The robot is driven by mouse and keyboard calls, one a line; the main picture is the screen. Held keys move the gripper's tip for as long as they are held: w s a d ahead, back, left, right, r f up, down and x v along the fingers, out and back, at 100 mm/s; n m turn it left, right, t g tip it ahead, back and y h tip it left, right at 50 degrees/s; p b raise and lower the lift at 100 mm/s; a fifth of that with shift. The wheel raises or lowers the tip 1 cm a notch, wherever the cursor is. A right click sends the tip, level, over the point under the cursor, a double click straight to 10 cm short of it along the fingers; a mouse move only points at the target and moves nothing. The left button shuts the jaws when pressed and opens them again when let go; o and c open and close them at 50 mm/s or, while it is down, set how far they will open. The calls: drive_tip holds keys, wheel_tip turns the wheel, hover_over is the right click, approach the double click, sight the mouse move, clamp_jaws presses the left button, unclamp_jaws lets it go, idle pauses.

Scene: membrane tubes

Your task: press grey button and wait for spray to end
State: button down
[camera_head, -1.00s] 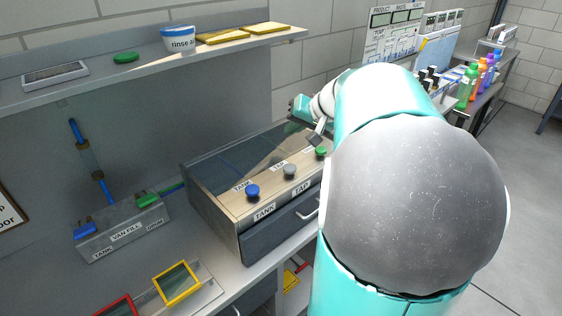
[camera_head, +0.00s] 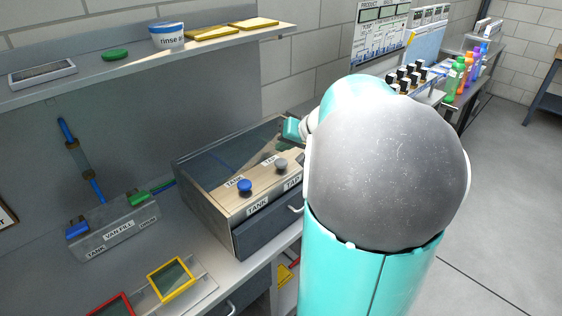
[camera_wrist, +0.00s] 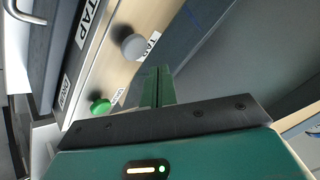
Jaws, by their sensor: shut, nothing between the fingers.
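The grey button (camera_head: 281,163) sits on the wooden front panel of the tank box (camera_head: 216,212), between a blue button (camera_head: 244,186) and a green one hidden behind my arm. In the wrist view the grey button (camera_wrist: 134,46) is a round knob beside a TAP label. The green button (camera_wrist: 100,106) shows lower left, by a DRAIN label. My gripper (camera_wrist: 158,72) is shut and empty. Its fingertips show just right of and below the grey button in the wrist view, with a visible gap to it. In the head view my arm hides most of the gripper. No spray is visible.
A drawer handle (camera_head: 296,209) sticks out below the panel. A shelf (camera_head: 90,81) runs above the bench with a rinse tub (camera_head: 167,36) and sponges. The VAN FILL block (camera_head: 118,232) and a yellow frame (camera_head: 170,280) stand to the left.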

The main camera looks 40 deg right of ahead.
sight(277, 160)
drive_tip(key=shift+f, duration=0.9)
idle(1.4)
drive_tip(key=shift+f, duration=0.45)
drive_tip(key=shift+f, duration=0.6)
idle(0.6)
idle(0.4)
drive_tip(key=shift+r, duration=1.05)
drive_tip(key=shift+r, duration=0.1)
drive_tip(key=shift+r, duration=2.4)
